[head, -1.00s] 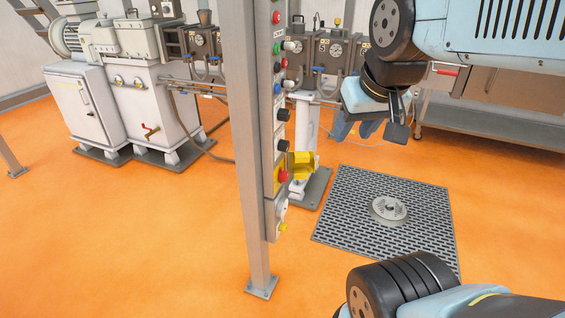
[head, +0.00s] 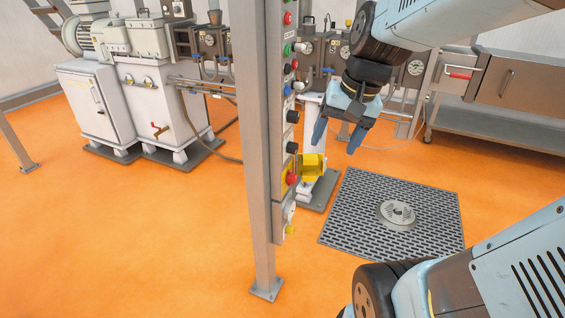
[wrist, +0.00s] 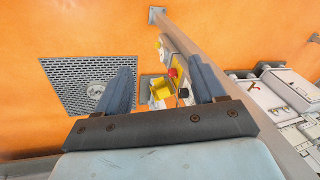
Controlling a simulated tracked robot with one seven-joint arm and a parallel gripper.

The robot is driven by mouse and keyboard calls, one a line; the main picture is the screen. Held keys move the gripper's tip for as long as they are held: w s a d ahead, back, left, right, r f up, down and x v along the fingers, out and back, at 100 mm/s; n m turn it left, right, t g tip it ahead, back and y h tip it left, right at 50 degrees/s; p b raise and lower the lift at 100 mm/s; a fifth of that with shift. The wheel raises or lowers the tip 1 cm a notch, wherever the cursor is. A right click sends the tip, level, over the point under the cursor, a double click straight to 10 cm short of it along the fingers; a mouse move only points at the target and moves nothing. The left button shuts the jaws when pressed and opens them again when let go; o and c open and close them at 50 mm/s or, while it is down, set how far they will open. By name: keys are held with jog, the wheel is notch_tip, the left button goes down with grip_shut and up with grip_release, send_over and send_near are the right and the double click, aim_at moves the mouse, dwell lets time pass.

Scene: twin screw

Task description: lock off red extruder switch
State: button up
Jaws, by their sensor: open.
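A red switch (head: 291,179) sits on a yellow plate low on the upright control panel. It also shows between my fingers in the wrist view (wrist: 173,73). A yellow block-shaped part (head: 312,165) stands out just beside the switch; it also shows in the wrist view (wrist: 160,91). Whether it is joined to the plate I cannot tell. My gripper (head: 339,134) is open and empty, pointing down, above and to the right of the switch in the head view. In the wrist view, my open fingers (wrist: 159,63) frame the panel's lower end, with no visible contact.
A grey post (head: 257,140) carries the panel, with several other buttons and black knobs above the switch and a yellow button (head: 290,230) below. A floor grate (head: 360,225) lies to the right. Machinery (head: 160,100) stands behind left, a steel bench (head: 500,125) behind right.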

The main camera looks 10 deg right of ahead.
jog(key=w+d+f+m+g+y, duration=0.2)
jog(key=w+f+m+y, duration=0.8)
jog(key=w+f+m, duration=0.5)
jog(key=m+t+y, duration=0.2)
jog(key=m+t, duration=0.8)
jog(key=m, duration=0.3)
send_near(296, 180)
jog(key=x, duration=0.9)
jog(key=shift+a+r, duration=0.2)
jog(key=shift+a, duration=0.15)
